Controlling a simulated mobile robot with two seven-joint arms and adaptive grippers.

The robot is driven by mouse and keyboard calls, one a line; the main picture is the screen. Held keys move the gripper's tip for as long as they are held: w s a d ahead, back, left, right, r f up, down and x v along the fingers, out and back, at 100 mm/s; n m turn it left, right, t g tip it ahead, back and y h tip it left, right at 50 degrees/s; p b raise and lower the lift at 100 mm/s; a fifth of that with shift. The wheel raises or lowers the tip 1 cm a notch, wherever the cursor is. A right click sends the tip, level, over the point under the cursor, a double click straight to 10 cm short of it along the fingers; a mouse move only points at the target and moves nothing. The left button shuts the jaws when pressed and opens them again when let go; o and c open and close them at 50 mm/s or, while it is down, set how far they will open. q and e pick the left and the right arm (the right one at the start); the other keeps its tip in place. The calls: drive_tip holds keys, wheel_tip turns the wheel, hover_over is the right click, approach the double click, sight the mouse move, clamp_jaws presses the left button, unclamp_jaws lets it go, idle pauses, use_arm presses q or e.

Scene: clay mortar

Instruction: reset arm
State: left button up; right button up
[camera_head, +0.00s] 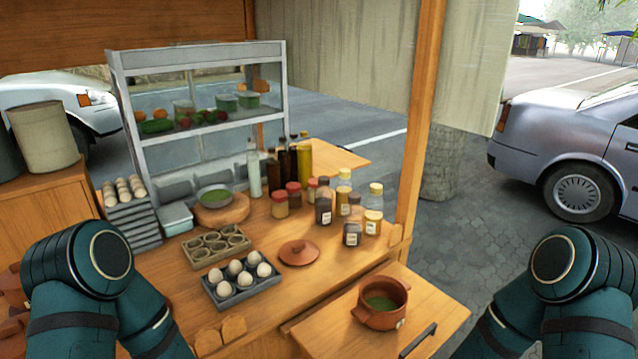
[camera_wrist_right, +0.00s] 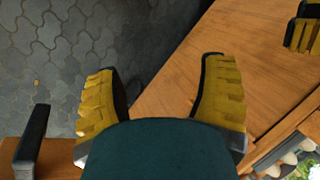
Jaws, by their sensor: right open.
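Both of my arms show in the head view only as dark teal links at the lower left and lower right; no gripper shows there. In the right wrist view my right gripper (camera_wrist_right: 160,66) has its yellow-padded fingers wide apart with nothing between them, above a wooden surface and grey paving. A yellow and black finger part (camera_wrist_right: 303,32) at the top right edge of that view looks like my left gripper, mostly cut off. A brown clay mortar (camera_head: 370,317) with green contents stands upright on the lower wooden board (camera_head: 438,302), apart from my arms.
On the wooden counter are a clay lid (camera_head: 299,253), an egg tray (camera_head: 252,290), a cup tray (camera_head: 190,250) and several bottles and jars (camera_head: 322,213). A glass display case (camera_head: 205,62) stands behind. A wooden post (camera_head: 420,120) rises by the right edge. A black handle (camera_head: 418,340) is on the lower board.

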drive_tip(key=s+d+f+m, duration=0.1)
drive_tip(key=s+f+m, duration=0.2)
drive_tip(key=s+f, duration=0.25)
drive_tip(key=w+a+r+n+t, duration=0.1)
drive_tip(key=w+a+r, duration=0.1)
drive_tip(key=w+r, duration=0.3)
drive_tip(key=shift+a+r+n+t+h, duration=0.2)
drive_tip(key=shift+r+n+t+h, duration=0.1)
drive_tip(key=shift+r, duration=0.05)
